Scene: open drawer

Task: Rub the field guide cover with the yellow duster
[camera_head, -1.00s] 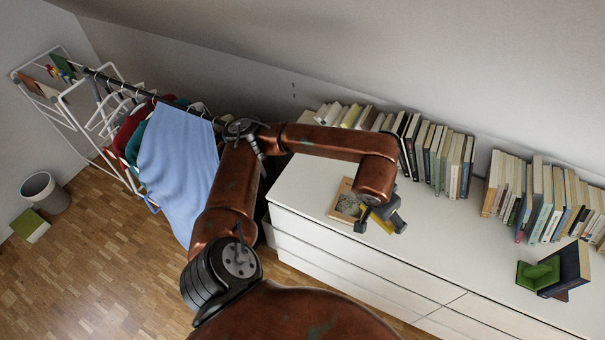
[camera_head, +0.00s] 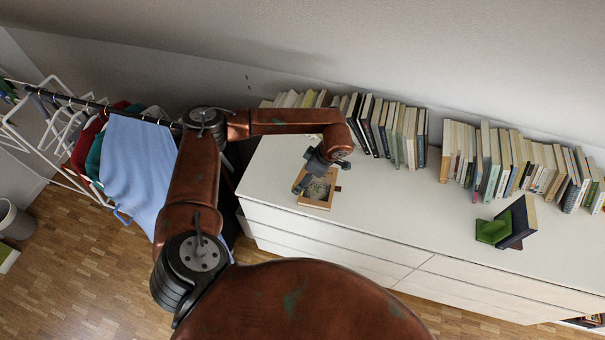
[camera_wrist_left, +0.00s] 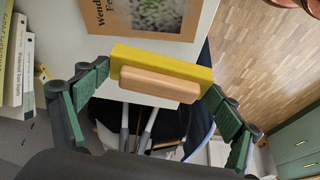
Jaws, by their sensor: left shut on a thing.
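The field guide (camera_head: 320,196) lies flat on the white dresser, its tan cover with a pale picture facing up. Part of its cover with large dark letters also shows at the top of the left wrist view (camera_wrist_left: 110,22). My left gripper (camera_head: 316,161) is at the book's far side and hides part of it. In the left wrist view my left gripper (camera_wrist_left: 160,80) is shut on the yellow duster (camera_wrist_left: 202,73), a yellow block with a pale wooden grip. The duster appears just off the book's edge; I cannot tell whether they touch. My right gripper is out of view.
Rows of books (camera_head: 390,130) stand along the back of the dresser (camera_head: 385,215). A green bookend (camera_head: 493,230) with a dark book stands at the right. The dresser top between is clear. A clothes rack with a blue cloth (camera_head: 138,170) stands at the left.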

